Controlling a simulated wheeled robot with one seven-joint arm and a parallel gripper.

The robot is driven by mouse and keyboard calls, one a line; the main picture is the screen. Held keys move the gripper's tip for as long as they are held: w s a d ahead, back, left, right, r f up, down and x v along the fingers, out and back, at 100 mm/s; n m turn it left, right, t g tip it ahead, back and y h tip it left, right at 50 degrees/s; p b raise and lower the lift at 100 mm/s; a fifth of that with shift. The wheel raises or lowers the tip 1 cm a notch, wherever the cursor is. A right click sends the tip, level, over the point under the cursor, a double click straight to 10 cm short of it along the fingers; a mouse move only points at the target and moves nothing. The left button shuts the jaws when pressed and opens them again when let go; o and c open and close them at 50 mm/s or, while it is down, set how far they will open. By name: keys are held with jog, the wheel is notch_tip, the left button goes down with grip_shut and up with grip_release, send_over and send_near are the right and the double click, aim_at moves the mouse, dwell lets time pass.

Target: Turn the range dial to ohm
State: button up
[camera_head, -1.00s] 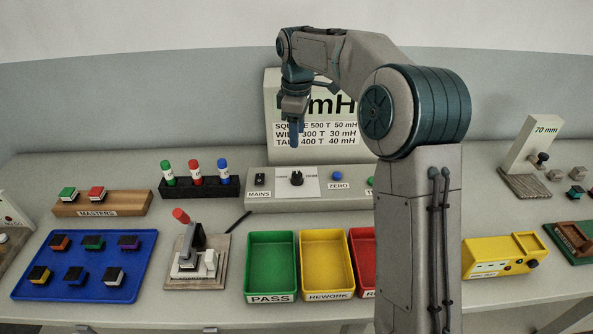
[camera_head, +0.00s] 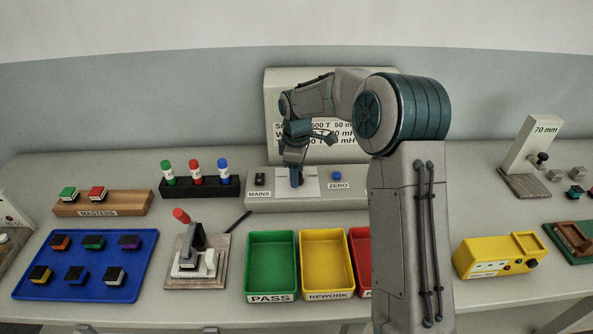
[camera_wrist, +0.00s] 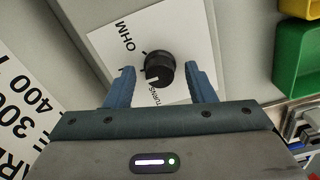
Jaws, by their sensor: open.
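The range dial (camera_wrist: 157,71) is a black round knob with a white pointer line on a white plate (camera_wrist: 112,41) in the wrist view. The plate is marked OHM on one side and TURNS on the other, and the pointer line is at the TURNS side. My gripper (camera_wrist: 161,79) is open, with one blue finger on each side of the dial; I cannot tell whether they touch it. In the head view my gripper (camera_head: 296,181) is down over the white plate (camera_head: 312,183) of the grey meter box and hides the dial.
The MAINS switch (camera_head: 260,179) and the blue ZERO button (camera_head: 337,175) flank the plate. Green (camera_head: 271,252) and yellow (camera_head: 327,252) bins stand in front. A sign panel (camera_head: 277,97) stands behind, and a marker rack (camera_head: 200,188) is to the left.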

jog(key=c, duration=1)
jog(key=shift+o, duration=0.2)
jog(key=shift+m, duration=0.3)
jog(key=m, duration=0.5)
jog(key=shift+m+b, duration=0.3)
jog(key=m, duration=0.5)
jog(key=shift+r+m, duration=0.1)
jog(key=shift+m, duration=0.2)
jog(key=o, duration=1)
jog(key=shift+c, duration=0.2)
